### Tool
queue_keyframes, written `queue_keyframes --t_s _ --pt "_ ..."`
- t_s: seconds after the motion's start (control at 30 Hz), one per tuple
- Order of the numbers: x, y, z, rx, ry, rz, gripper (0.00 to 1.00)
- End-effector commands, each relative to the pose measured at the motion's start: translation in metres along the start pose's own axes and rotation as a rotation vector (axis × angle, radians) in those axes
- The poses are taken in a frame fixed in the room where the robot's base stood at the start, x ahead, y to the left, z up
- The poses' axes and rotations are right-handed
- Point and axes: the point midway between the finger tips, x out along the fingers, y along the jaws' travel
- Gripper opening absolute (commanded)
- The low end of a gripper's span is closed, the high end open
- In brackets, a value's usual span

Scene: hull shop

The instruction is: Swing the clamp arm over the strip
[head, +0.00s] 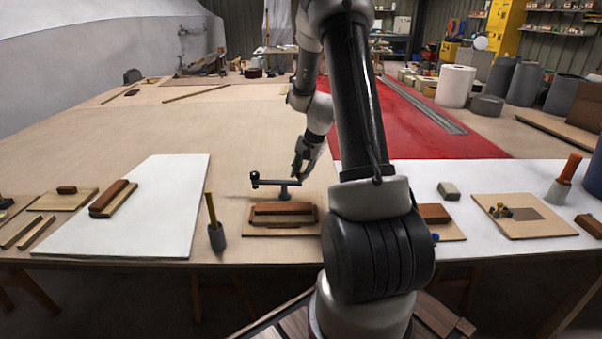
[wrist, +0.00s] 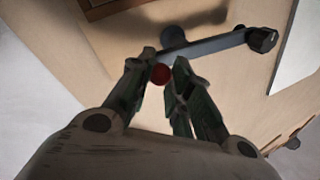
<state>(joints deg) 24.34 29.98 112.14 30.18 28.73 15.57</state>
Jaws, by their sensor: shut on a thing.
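The clamp arm (head: 270,182) is a dark bar on a short post, pointing left behind the wooden work board. Its black end (wrist: 262,40) lies at the right in the wrist view. The brown strip (head: 283,208) lies on the board in front of the post; the bar runs roughly along behind it, not across it. My gripper (wrist: 165,60) is shut at the other end of the bar, with a red knob (wrist: 160,74) between the fingers. In the head view my gripper (head: 298,172) is just behind the post; the knob is hidden there.
A grey holder with an upright yellow-handled tool (head: 216,235) stands left of the board. A white panel (head: 130,215) lies further left with a brown block (head: 112,197) on it. My arm hides part of the table at right. The table behind the clamp is largely clear.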

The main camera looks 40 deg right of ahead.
Motion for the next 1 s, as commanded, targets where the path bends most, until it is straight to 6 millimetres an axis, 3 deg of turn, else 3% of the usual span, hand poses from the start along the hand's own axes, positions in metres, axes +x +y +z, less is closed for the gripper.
queue_keyframes --t_s 1.0 --pt "0.013 -0.039 -0.034 -0.876 -0.294 -0.001 0.00"
